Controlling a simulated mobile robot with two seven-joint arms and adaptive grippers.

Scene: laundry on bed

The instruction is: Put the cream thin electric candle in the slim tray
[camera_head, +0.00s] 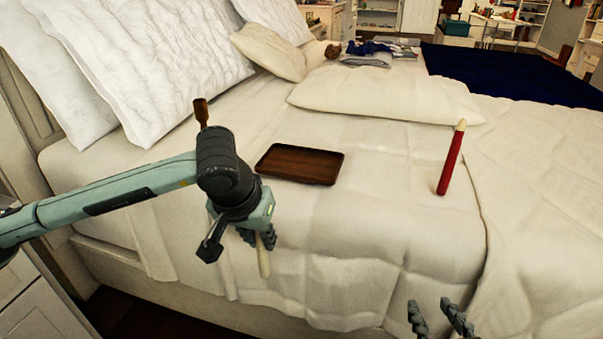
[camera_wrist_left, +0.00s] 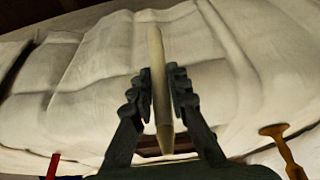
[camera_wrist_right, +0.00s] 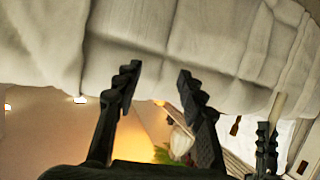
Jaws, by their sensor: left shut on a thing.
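The cream thin candle (camera_head: 263,257) is held by my left gripper (camera_head: 257,237) over the near edge of the bed, left of centre. In the left wrist view the candle (camera_wrist_left: 156,50) stands lengthwise between the shut fingers (camera_wrist_left: 160,88). The slim tray (camera_head: 300,164), dark brown and rectangular, lies flat on the bed beyond and to the right of the left gripper; no object shows in it. My right gripper (camera_head: 441,318) is open and empty at the bottom of the head view. Its fingers (camera_wrist_right: 158,75) are spread apart in the right wrist view.
A red candle (camera_head: 452,158) with a cream tip stands on the bed right of the tray. A brown slender object (camera_head: 201,113) shows behind my left arm. Pillows (camera_head: 385,95) and folded clothes (camera_head: 370,50) lie farther back. The bed between tray and red candle is clear.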

